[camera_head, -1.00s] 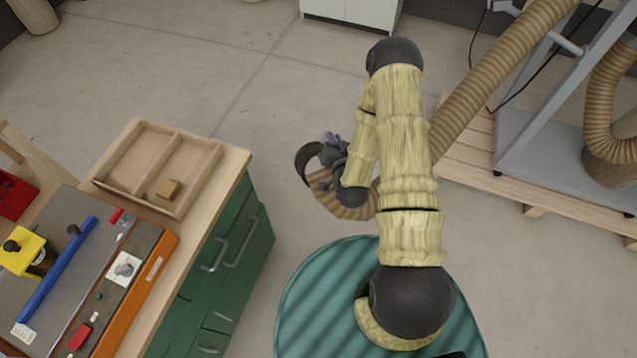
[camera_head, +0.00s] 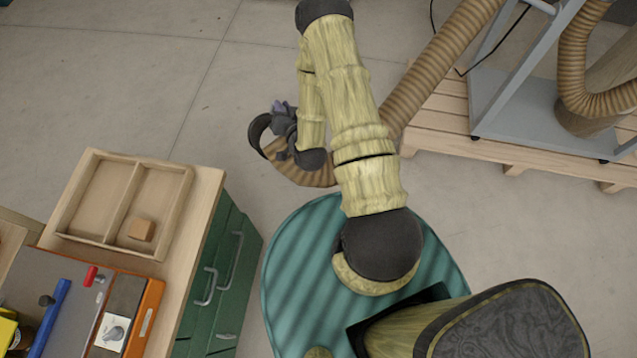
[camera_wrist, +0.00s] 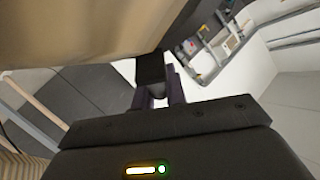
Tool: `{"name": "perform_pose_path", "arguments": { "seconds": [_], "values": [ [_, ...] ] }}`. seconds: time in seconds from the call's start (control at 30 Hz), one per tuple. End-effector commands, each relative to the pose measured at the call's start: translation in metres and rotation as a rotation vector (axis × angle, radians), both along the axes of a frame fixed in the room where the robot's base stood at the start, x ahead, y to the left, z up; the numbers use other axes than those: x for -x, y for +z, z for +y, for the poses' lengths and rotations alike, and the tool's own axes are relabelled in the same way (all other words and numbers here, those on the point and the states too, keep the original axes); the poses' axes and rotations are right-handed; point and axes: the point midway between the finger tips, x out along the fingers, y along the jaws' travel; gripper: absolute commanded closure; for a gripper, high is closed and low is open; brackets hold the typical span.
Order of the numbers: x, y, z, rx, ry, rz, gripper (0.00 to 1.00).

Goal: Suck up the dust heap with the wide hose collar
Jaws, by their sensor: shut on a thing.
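The wide hose collar (camera_head: 258,136) is a dark ring at the end of the ribbed tan hose (camera_head: 425,85). My gripper (camera_head: 283,112) is shut at the collar and holds the hose end up over open floor, left of my arm. In the wrist view, my gripper's fingers (camera_wrist: 160,95) are closed on a dark block-like part (camera_wrist: 151,68). A large tan surface, seemingly the hose end (camera_wrist: 90,25), fills the upper left there. The collar's mouth is not clearly seen. I see no dust heap in either view.
A green workbench with a wooden top (camera_head: 205,195) stands at the left, with a divided tray (camera_head: 85,185) and a small wood block (camera_head: 141,230). A wooden pallet (camera_head: 430,110) carrying a grey metal frame (camera_head: 515,110) stands at the right. The hose runs there. Upper-left floor is clear.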

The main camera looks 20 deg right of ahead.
Motion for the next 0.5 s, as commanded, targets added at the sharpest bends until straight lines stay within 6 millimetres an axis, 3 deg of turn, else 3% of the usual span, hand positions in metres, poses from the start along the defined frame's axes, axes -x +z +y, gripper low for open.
{"name": "perform_pose_path", "arguments": {
  "seconds": [0.13,0.27,0.5],
  "values": [
    [0.0,-0.002,0.0,0.002,0.0,-0.002,1.0],
    [0.0,-0.018,-0.003,0.018,0.003,0.001,1.0],
    [0.0,-0.077,-0.012,0.094,0.021,0.012,1.0]
  ]
}}
